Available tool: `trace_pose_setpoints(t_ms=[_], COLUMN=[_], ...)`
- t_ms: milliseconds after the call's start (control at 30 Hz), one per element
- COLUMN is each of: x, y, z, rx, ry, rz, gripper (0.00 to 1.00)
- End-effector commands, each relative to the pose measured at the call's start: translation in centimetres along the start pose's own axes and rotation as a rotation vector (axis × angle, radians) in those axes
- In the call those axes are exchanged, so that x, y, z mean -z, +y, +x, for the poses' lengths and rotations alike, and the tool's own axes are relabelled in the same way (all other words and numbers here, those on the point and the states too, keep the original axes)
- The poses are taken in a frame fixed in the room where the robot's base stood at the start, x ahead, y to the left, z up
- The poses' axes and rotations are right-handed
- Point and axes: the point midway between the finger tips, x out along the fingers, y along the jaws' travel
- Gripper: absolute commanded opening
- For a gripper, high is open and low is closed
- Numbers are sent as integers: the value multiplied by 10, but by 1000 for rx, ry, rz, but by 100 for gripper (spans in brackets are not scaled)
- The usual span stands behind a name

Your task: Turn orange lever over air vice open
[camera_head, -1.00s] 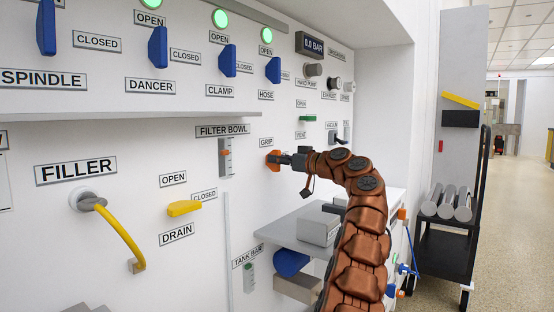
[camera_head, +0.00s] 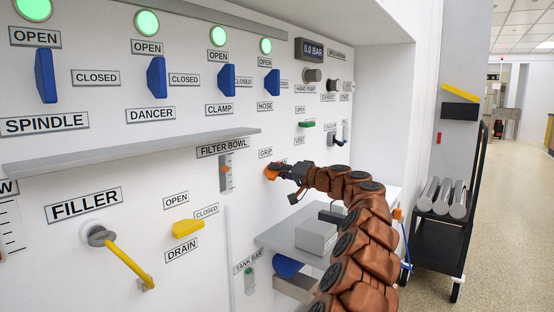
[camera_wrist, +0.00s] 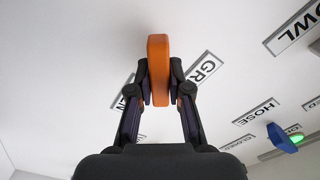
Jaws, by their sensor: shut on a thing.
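The orange lever (camera_head: 271,171) is on the white wall panel, below the GRIP label (camera_head: 265,153) and right of the filter bowl gauge. In the wrist view the lever (camera_wrist: 158,62) stands upright in the picture between my two dark fingers. My gripper (camera_head: 283,170) is shut on the lever, with a finger on each side of it. It also shows in the wrist view (camera_wrist: 160,88). A plate partly hidden behind the left finger shows only a few letters. My gripper hides part of the lever in the head view.
A grey shelf (camera_head: 285,232) with a grey block juts out below my arm. A yellow lever (camera_head: 187,228) and a row of blue levers (camera_head: 156,78) are on the panel to the left. A black cart (camera_head: 440,244) with metal rolls stands at right; open floor lies beyond it.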

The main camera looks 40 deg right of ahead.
Motion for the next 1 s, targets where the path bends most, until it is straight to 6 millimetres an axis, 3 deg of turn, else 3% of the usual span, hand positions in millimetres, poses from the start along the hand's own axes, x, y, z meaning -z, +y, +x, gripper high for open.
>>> trace_pose_setpoints(t_ms=[500, 1000], x=[3, 1], y=[0, 4], z=[0, -1], rx=[-3, -2], ry=[2, 6], rz=[448, 635], gripper=[0, 0])
